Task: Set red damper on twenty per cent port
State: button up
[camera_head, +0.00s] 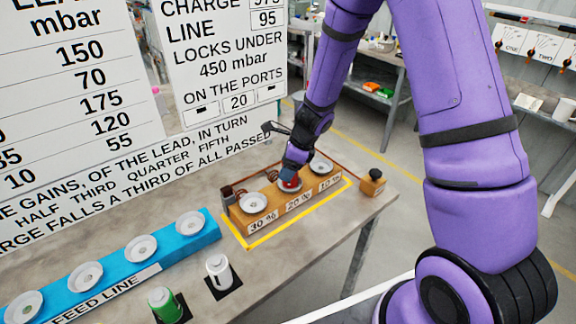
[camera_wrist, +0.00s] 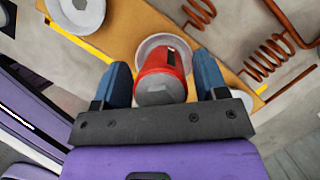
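The red damper (camera_wrist: 163,66) stands between the two blue fingers of my gripper (camera_wrist: 163,78) in the wrist view, with its grey end towards the camera. Behind it is the white dish of the twenty per cent port (camera_wrist: 148,44). In the head view, the damper (camera_head: 290,184) is at the middle dish, above the 20 % label, with my gripper (camera_head: 292,172) right over it. It looks on or just above the dish; I cannot tell which. The fingers lie close along both its sides; whether they press on it is not clear.
White dishes at 30 % (camera_head: 252,203) and 10 % (camera_head: 320,163) flank it, both empty. Copper coils (camera_wrist: 268,58) run along the wooden block. A blue feed line rail (camera_head: 113,262), a green damper (camera_head: 164,304) and a white damper (camera_head: 218,271) stand to the left.

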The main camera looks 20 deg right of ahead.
jog(key=shift+o, duration=0.4)
jog(key=shift+r, duration=0.1)
jog(key=shift+r, duration=0.2)
jog(key=s+d+r+n, duration=0.2)
jog(key=s+r+n, duration=0.15)
jog(key=r, duration=0.65)
jog(key=s+d+r+n, duration=0.2)
jog(key=s+r+n, duration=0.15)
jog(key=r, duration=0.65)
jog(key=s+d+r+n+t+h, duration=0.1)
jog(key=s+r+n+h, duration=0.1)
jog(key=s+r+n, duration=0.4)
jog(key=s+d+r+n+t+h, duration=0.2)
jog(key=s+r+n, duration=0.5)
jog(key=s, duration=0.9)
jog(key=n, duration=0.3)
jog(key=shift+s+d, duration=0.25)
jog(key=shift+s, duration=0.05)
